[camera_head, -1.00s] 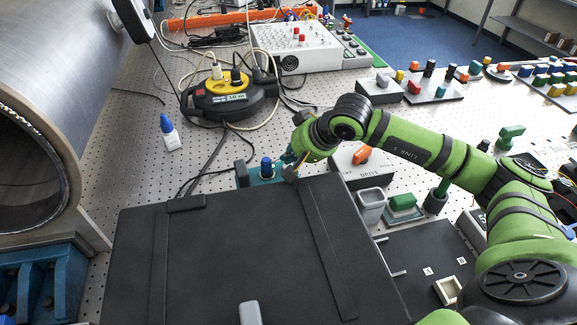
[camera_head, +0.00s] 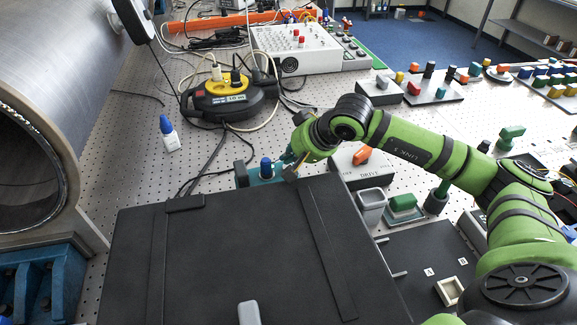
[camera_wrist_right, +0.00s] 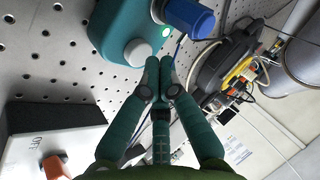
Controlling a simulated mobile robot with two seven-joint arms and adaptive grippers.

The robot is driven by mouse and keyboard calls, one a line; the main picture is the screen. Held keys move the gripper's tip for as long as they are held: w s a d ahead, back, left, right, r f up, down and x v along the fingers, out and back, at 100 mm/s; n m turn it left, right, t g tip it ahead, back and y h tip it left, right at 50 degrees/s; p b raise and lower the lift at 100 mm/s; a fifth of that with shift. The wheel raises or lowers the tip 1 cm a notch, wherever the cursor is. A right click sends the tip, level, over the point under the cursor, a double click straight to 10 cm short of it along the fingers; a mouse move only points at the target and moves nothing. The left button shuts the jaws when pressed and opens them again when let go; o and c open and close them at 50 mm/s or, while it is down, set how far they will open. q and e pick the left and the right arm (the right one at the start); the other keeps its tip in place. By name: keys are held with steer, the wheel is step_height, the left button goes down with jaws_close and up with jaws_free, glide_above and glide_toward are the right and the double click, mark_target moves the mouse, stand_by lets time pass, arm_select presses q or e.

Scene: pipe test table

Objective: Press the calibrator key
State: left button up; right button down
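The calibrator is a teal box (camera_wrist_right: 108,35) with a round grey key (camera_wrist_right: 137,52), a small lit green lamp (camera_wrist_right: 166,31) and a blue cylinder (camera_wrist_right: 188,17) at its end. In the head view, the blue cylinder (camera_head: 266,168) shows behind the black case, which hides much of the box. My right gripper (camera_wrist_right: 160,62) has its two teal fingers together, with nothing seen between them. Its tips are right beside the key in the wrist view; I cannot tell whether they touch it. In the head view, the right gripper (camera_head: 288,163) is partly hidden. My left gripper is not in view.
A large black case (camera_head: 240,250) fills the near middle. A grey DRIVE box with an orange knob (camera_head: 361,155) stands right of the calibrator. A yellow-black cable reel (camera_head: 230,100) and a small white bottle (camera_head: 169,140) are at the left. A big metal pipe (camera_head: 75,75) borders the left.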

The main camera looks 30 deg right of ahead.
steer(key=shift+s+f, duration=0.3)
steer(key=shift+f, duration=0.4)
steer(key=shift+g, duration=0.3)
steer(key=shift+w+r+p, duration=0.2)
steer(key=shift+r+p, duration=0.95)
steer(key=shift+r, duration=1.65)
steer(key=shift+r, duration=0.1)
